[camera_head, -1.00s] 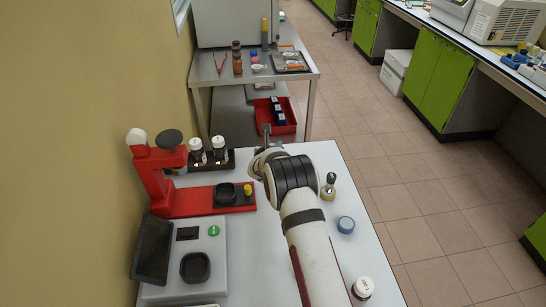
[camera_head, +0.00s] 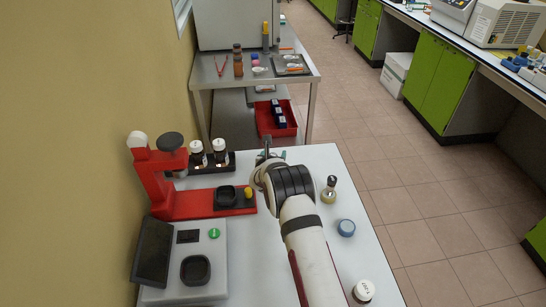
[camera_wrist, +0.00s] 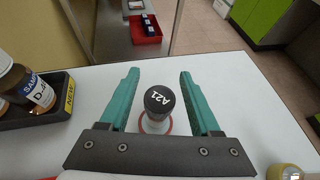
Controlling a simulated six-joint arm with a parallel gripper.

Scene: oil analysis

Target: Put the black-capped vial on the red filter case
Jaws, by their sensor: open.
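The black-capped vial (camera_wrist: 158,100), marked A21 on its cap, stands upright between my fingers in the wrist view. My gripper (camera_wrist: 158,73) is open, with a teal finger on each side and a gap to the cap. A round red-rimmed piece (camera_wrist: 144,127), which looks like the red filter case, shows under the vial. The vial appears to stand on it, but the cap and gripper body hide most of the contact. In the head view my arm hides the vial and the case, and my gripper (camera_head: 268,152) is at the table's far edge.
A rack with two brown bottles (camera_head: 209,158) stands left of my gripper, by a red stand (camera_head: 165,190) and a grey scale (camera_head: 190,262). A small flask (camera_head: 329,192), blue round case (camera_head: 346,227) and white-capped jar (camera_head: 363,290) line the right side.

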